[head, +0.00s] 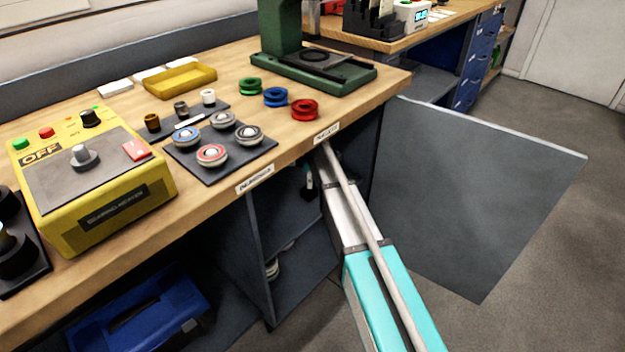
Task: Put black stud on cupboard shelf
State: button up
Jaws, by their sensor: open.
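My arm reaches from the lower right into the open cupboard (300,262) under the workbench. My gripper (308,184) shows only as a small dark shape with a pale patch inside the cupboard, below the bench edge. It is open; its fingertips are hard to make out in the shade. I cannot pick out a black stud for certain, in the cupboard or on the bench. A cupboard shelf (305,250) shows below my gripper, with pale round items (272,269) at its left side.
The cupboard door (470,195) stands wide open to the right of my arm. The bench top (225,178) overhangs the cupboard. It carries a yellow control box (90,180), a dark mat (185,160) of ringed parts, coloured rings (276,97) and a green press (280,40). A blue toolbox (140,315) sits lower left.

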jog(key=shift+r+p, duration=2.25)
jog(key=shift+r, duration=0.35)
jog(key=shift+s+d, duration=0.1)
jog(key=shift+d, duration=0.1)
jog(key=s+d+m, duration=1.9)
jog(key=s+d, duration=0.4)
jog(key=s, duration=0.2)
jog(key=shift+s+d, duration=0.3)
jog(key=shift+s, duration=0.05)
